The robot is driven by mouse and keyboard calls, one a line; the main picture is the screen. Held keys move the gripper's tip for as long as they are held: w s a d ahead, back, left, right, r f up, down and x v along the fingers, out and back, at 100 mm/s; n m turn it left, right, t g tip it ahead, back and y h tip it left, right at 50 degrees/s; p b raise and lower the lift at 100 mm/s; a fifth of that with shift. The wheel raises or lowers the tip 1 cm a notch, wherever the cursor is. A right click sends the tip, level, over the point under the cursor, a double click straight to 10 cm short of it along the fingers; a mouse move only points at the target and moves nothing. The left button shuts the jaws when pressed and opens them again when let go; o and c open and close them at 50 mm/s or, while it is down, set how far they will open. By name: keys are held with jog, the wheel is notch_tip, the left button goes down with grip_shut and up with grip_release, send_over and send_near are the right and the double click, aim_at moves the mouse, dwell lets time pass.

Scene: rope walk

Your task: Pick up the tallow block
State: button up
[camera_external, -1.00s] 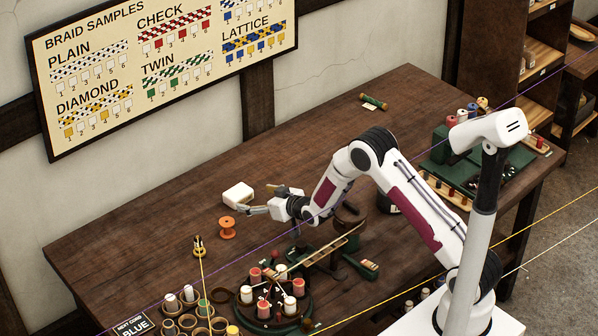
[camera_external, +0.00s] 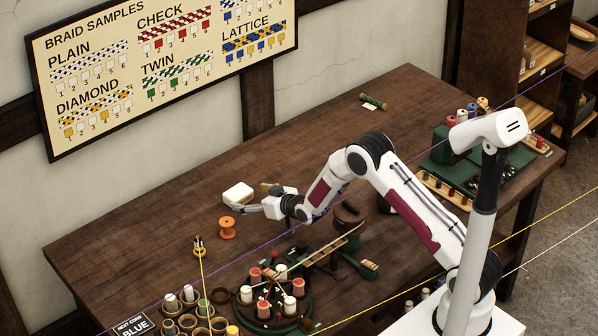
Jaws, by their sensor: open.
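The tallow block (camera_external: 238,194), a pale cream block with rounded edges, lies on the wooden table (camera_external: 150,235) towards the wall. My gripper (camera_external: 257,198) is open just to the right of the block, low over the table, with its fingers pointing left towards it. One finger is on the wall side and the other on the near side. I cannot tell whether either finger touches the block or reaches beside it.
An orange spool (camera_external: 227,228) stands just below the block, close to the near finger. A small brass post (camera_external: 199,246) with a yellow cord is further left. A round stand of red and white bobbins (camera_external: 268,305) is in front. Table left of the block is clear.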

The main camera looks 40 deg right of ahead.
aim_at(243, 194)
jog(key=shift+w, duration=0.1)
jog(key=shift+x, duration=2.5)
jog(key=shift+r, duration=0.15)
jog(key=c, duration=1.3)
